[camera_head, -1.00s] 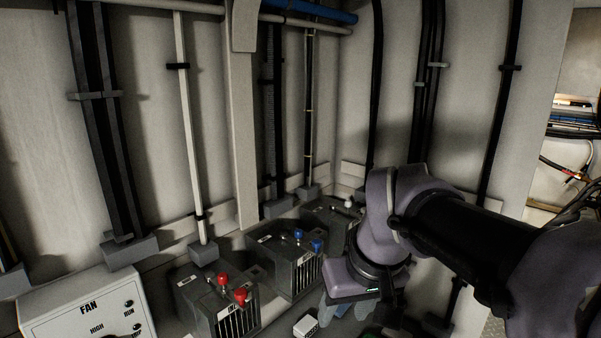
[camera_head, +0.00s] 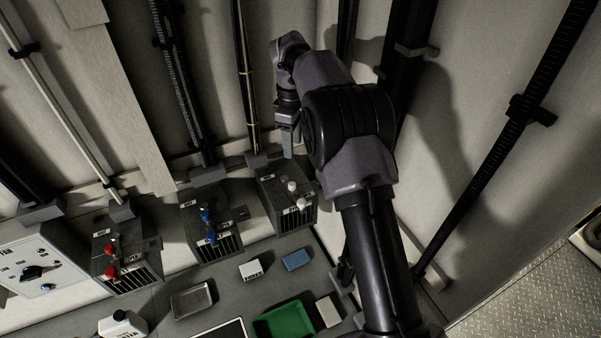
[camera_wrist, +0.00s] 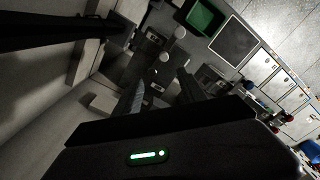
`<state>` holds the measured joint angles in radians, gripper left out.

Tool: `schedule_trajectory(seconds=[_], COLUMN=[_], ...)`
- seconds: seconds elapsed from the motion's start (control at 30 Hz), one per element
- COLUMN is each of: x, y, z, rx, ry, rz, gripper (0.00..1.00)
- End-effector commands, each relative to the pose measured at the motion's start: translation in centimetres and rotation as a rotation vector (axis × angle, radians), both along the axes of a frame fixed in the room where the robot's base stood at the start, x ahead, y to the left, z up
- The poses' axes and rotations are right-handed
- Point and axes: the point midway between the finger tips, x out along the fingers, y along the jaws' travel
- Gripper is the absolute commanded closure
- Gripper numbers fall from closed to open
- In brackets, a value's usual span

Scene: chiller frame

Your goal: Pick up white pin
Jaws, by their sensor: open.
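Two white pins stand on a dark grey box (camera_head: 284,212) at the right end of a row in the head view. One white pin (camera_head: 292,186) is farther back, the other white pin (camera_head: 301,203) nearer the front. My gripper (camera_head: 288,148) is above and behind the box in the head view, apart from the pins. In the wrist view my gripper (camera_wrist: 161,88) is open and empty, its dark fingers pointing toward the box.
A box with blue pins (camera_head: 210,228) and one with red pins (camera_head: 125,258) stand to the left. A fan control box (camera_head: 40,265) is at far left. A green tray (camera_head: 290,322) and a metal tray (camera_head: 192,301) lie in front. Vertical pipes line the wall behind.

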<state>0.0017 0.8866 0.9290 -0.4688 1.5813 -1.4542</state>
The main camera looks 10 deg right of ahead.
Motion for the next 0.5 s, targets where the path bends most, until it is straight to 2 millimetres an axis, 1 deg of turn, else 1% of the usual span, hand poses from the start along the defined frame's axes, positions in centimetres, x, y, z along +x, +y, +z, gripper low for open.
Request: schedule_trajectory(seconds=[0.1,0.2,0.3,0.4,0.5], x=[-0.1,-0.2,-0.2,-0.1,-0.2], y=[0.0,0.0,0.0,0.1,0.1], z=[-3.6,-6.6,-9.1,-10.8,-11.8], rx=[0.0,0.0,0.0,0.001,0.0], ry=[0.006,0.006,0.004,0.002,0.002], rz=[0.001,0.0,-0.001,-0.003,-0.002], gripper=[0.51,0.51,0.51,0.51,0.51])
